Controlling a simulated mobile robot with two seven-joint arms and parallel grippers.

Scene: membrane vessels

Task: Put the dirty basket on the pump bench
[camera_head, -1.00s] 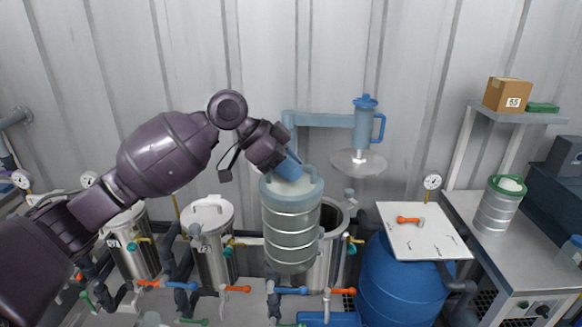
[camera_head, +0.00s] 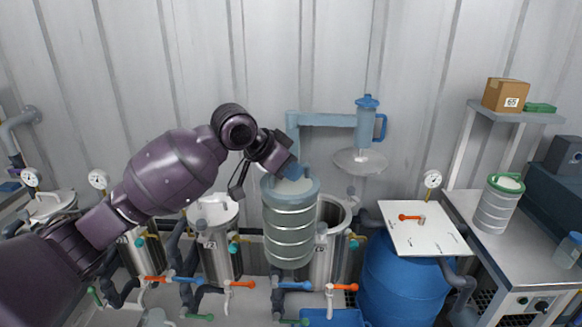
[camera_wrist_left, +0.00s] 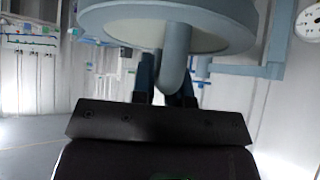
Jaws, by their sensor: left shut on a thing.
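My left gripper (camera_head: 290,170) is shut on the handle at the top of a grey banded basket (camera_head: 290,225) with a blue-grey rim. The basket hangs upright in front of the open steel vessel (camera_head: 337,212) and hides part of it. In the left wrist view the basket's handle (camera_wrist_left: 173,70) is between the fingers, under its pale round top (camera_wrist_left: 165,25). A metal bench (camera_head: 515,252) stands at the right; I take it for the pump bench. A similar basket with a green rim (camera_head: 497,205) stands on it. My right gripper is not in view.
A blue drum (camera_head: 395,285) with a white lid board (camera_head: 422,230) stands between vessel and bench. A lidded vessel (camera_head: 213,215) is left of the basket. Pipes with coloured valve handles run low in front.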

